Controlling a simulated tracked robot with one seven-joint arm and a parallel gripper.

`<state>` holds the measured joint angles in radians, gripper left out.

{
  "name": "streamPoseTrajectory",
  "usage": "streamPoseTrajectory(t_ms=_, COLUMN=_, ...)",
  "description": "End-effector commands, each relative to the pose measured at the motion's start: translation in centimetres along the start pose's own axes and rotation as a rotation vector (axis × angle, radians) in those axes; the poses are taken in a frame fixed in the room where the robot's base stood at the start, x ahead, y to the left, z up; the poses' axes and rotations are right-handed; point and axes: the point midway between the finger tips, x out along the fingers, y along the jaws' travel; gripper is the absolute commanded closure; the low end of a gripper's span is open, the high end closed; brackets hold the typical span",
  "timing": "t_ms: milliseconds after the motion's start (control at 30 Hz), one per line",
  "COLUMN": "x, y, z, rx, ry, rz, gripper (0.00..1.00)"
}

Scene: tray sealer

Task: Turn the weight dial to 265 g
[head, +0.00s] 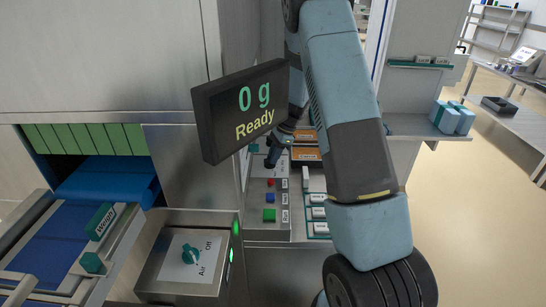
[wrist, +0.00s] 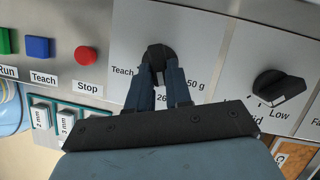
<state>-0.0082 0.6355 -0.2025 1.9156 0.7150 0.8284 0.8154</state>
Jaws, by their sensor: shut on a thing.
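The weight dial (wrist: 158,56) is a black knob on a grey label plate in the wrist view. Around it are "Teach" at its left, a partly covered label starting "26" below, and "50 g" at the right with its start hidden. My gripper (wrist: 165,78) is shut on the knob, its two fingers on either side; they hide where the pointer aims. In the head view my gripper (head: 272,150) is small and dark by the control panel, and the dial cannot be made out. The display (head: 241,110) reads "0 g" and "Ready".
A second black knob (wrist: 279,88) with a "Low" label is right of the dial. Red Stop (wrist: 86,55), blue Teach (wrist: 39,47) and green Run (wrist: 4,41) buttons are at the left. An "Air"/"Off" knob (head: 190,254) stands on a box in front.

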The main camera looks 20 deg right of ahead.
Motion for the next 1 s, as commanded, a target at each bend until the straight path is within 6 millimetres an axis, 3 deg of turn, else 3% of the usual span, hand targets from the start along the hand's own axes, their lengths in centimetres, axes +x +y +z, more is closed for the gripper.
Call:
streamPoseTrajectory(t_ms=567, x=-0.32, y=-0.46, z=-0.1, rx=-0.035, ry=0.004, rz=0.003, gripper=1.0)
streamPoseTrajectory(t_ms=600, x=-0.32, y=-0.46, z=-0.1, rx=-0.035, ry=0.004, rz=0.002, gripper=0.79)
streamPoseTrajectory(t_ms=833, x=-0.2, y=-0.3, z=-0.07, rx=-0.034, ry=0.002, rz=0.007, gripper=0.57)
streamPoseTrajectory(t_ms=1000, x=-0.13, y=-0.22, z=-0.05, rx=-0.034, ry=0.002, rz=0.009, gripper=0.55)
